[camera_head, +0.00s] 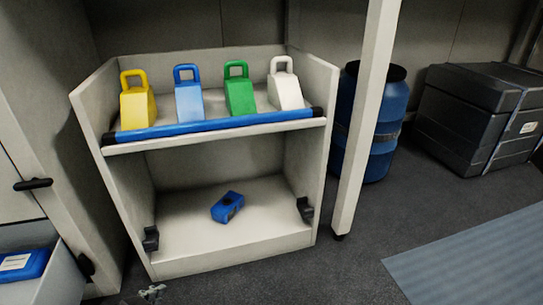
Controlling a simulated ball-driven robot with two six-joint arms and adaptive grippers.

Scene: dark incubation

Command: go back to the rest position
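At the bottom edge, left of centre, a small grey jointed piece shows, which looks like the tip of my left gripper (151,293). It is in front of the lower left corner of the shelf unit, over the dark floor. It is too small and cut off to tell whether it is open or shut, and I see nothing held in it. My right gripper is not in view.
A pale shelf unit (190,266) holds yellow (137,106), light blue (189,102), green (239,97) and white (285,91) handled blocks above, a blue device (228,207) below. A post (362,130), blue barrel (385,135) and black case (470,105) stand right.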

